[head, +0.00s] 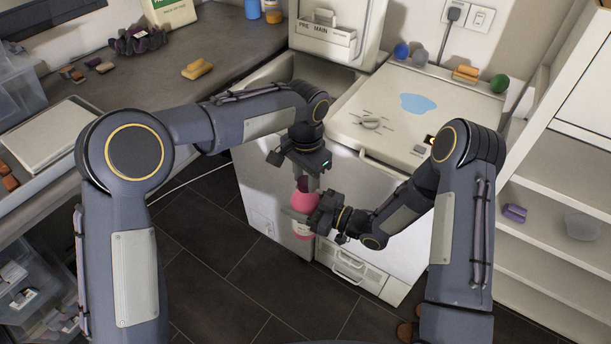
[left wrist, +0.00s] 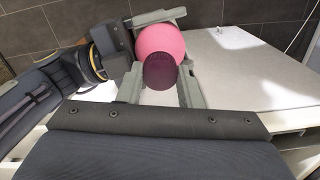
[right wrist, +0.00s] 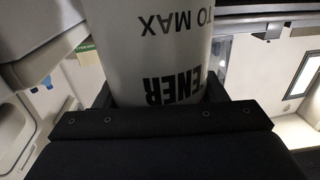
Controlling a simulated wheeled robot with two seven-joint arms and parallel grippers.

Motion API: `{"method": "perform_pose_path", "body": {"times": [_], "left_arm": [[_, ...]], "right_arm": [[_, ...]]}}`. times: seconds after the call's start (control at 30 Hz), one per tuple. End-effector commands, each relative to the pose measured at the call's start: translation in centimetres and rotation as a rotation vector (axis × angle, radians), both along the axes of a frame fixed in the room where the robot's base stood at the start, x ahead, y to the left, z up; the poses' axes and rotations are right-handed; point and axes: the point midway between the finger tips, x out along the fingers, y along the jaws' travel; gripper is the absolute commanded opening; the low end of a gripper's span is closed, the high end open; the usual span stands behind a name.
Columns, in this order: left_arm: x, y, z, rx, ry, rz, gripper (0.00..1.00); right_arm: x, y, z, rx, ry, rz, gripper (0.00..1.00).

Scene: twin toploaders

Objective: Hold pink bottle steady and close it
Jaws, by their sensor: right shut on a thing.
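The pink bottle (head: 301,202) is upright in front of the white machines, with a dark purple cap (head: 303,184) at its top. My right gripper (head: 312,216) is shut around the bottle's body from the right. The bottle's white label (right wrist: 160,50), with black lettering upside down, fills the space between its fingers in the right wrist view. My left gripper (head: 306,175) points down above the bottle. In the left wrist view its open fingers (left wrist: 160,85) stand on either side of the purple cap (left wrist: 160,73). Whether they touch it, I cannot tell. The cap's seat is hidden.
The right toploader (head: 440,105) has a closed lid with a blue puddle (head: 423,104) on it. The left toploader (head: 300,70) stands open behind my left arm. A counter (head: 235,40) runs along the left, white shelves (head: 540,240) along the right. Dark floor tiles (head: 230,260) lie clear below.

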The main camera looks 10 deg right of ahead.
Motion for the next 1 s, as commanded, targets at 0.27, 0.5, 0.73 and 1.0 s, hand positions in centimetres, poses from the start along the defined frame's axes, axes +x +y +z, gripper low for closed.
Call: {"method": "perform_pose_path", "body": {"times": [0.27,0.5,0.73,1.0], "left_arm": [[0.0,0.0,0.0,0.000,-0.001,0.003,0.54],[0.1,0.0,0.7,-0.001,-0.002,0.004,0.54],[0.1,0.0,3.7,0.000,-0.003,0.005,0.54],[0.0,0.0,4.6,0.000,0.000,0.004,0.54]], "right_arm": [[0.0,0.0,0.1,0.002,-0.002,0.000,0.01],[0.0,0.0,0.1,0.003,-0.003,0.000,0.01],[0.0,0.0,0.1,0.003,-0.003,0.000,0.01],[0.0,0.0,0.1,0.003,-0.003,0.000,0.01]]}}
